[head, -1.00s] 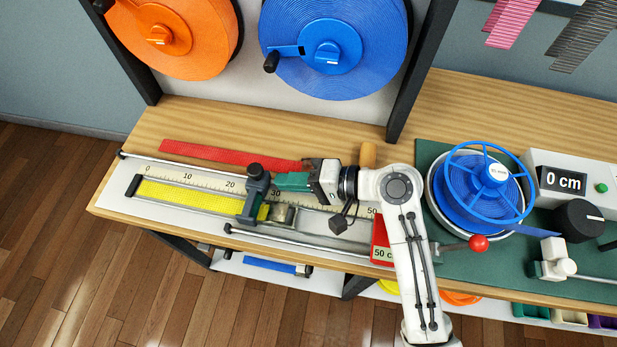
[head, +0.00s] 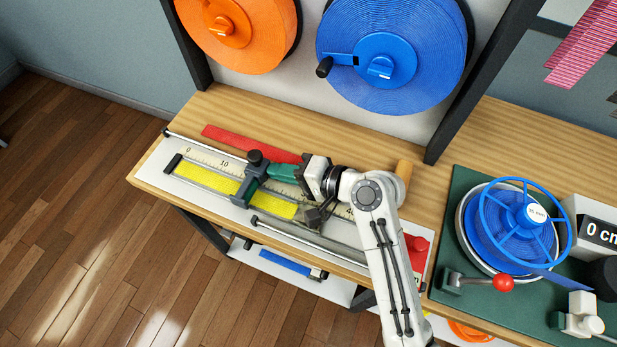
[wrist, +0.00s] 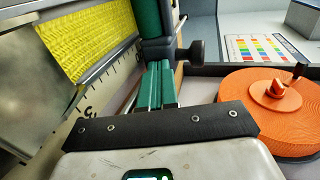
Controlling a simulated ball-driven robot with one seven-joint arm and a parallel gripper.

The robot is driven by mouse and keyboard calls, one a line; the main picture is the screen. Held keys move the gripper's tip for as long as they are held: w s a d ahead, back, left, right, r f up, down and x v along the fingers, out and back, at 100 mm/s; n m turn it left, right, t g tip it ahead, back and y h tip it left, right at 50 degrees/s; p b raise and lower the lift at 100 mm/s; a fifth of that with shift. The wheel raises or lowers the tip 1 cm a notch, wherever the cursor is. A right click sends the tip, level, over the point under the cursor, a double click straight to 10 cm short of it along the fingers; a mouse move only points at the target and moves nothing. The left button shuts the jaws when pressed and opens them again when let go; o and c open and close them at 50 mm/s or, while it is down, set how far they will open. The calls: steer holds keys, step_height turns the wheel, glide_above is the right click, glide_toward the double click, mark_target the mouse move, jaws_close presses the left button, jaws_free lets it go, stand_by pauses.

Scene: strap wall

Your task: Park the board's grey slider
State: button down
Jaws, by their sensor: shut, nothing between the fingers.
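The measuring board (head: 335,222) lies on the bench with a numbered scale and a yellow strap (head: 205,178) along it. The dark grey slider (head: 248,185) with its black knob (head: 256,157) straddles the board left of its middle, roughly by the hidden 20 mark. The yellow strap runs on past it to the right. My gripper (head: 283,173) has its green fingers shut and empty, with the tips at the slider's right side. In the wrist view the fingers (wrist: 160,85) point at the slider (wrist: 155,48); whether they touch it, I cannot tell.
A red strap (head: 245,142) lies behind the board. Orange (head: 228,25) and blue (head: 385,65) reels hang above. A blue winder (head: 515,225) stands on the right.

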mark_target(193, 148)
steer(key=w+a+b, duration=0.1)
steer(key=w+a, duration=0.1)
steer(key=a, duration=0.5)
steer(key=w+a+b, duration=0.2)
steer(key=w+a, duration=0.1)
steer(key=a, duration=0.4)
steer(key=w+a+b, duration=0.2)
steer(key=a, duration=0.5)
steer(key=shift+w+a+f, duration=0.1)
steer(key=shift+w+a, duration=0.25)
steer(key=shift+w, duration=0.05)
steer(key=shift+w+a, duration=0.1)
steer(key=shift+a, duration=0.1)
steer(key=shift+w+r, duration=0.1)
steer(key=shift+r, duration=0.15)
steer(key=shift+a, duration=0.1)
steer(key=shift+r, duration=0.15)
